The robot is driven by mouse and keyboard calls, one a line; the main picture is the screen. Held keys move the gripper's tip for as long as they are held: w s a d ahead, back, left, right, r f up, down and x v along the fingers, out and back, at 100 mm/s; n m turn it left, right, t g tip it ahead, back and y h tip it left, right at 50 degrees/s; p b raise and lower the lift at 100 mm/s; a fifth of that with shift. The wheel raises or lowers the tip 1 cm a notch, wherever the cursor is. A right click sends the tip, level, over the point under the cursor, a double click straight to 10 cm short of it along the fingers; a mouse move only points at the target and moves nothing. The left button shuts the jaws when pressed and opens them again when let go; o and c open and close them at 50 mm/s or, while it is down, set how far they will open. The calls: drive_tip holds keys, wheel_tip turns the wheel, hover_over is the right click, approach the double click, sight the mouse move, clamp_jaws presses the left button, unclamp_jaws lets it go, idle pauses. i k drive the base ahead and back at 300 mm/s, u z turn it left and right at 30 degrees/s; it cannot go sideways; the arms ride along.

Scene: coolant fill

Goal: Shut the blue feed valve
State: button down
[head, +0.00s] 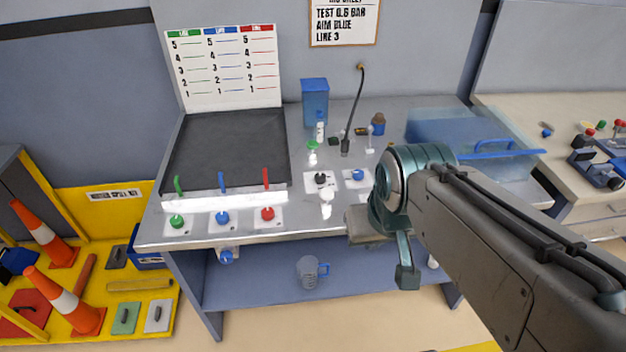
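A blue knob (222,217) sits on a white plate at the bench's front left, between a green knob (177,221) and a red knob (267,213). Behind it stands a thin blue lever (222,181), roughly upright, between a green lever (178,185) and a red lever (266,178). Another blue knob (227,257) is under the bench's front edge. I cannot tell which blue part is the feed valve. My gripper (390,255) hangs at the bench's front edge, well right of these blue parts; its finger opening is unclear.
Loose items, including a black gooseneck (355,110) and blue container (315,103), stand at the bench's back. A clear blue-handled cover (470,130) is at right. A jug (308,271) is on the lower shelf. Cones (65,300) stand at left.

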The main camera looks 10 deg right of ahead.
sight(357, 175)
drive_tip(key=z, duration=0.05)
drive_tip(key=k, duration=0.35)
drive_tip(key=z, duration=0.55)
drive_tip(key=i, duration=1.15)
drive_tip(key=u, duration=0.05)
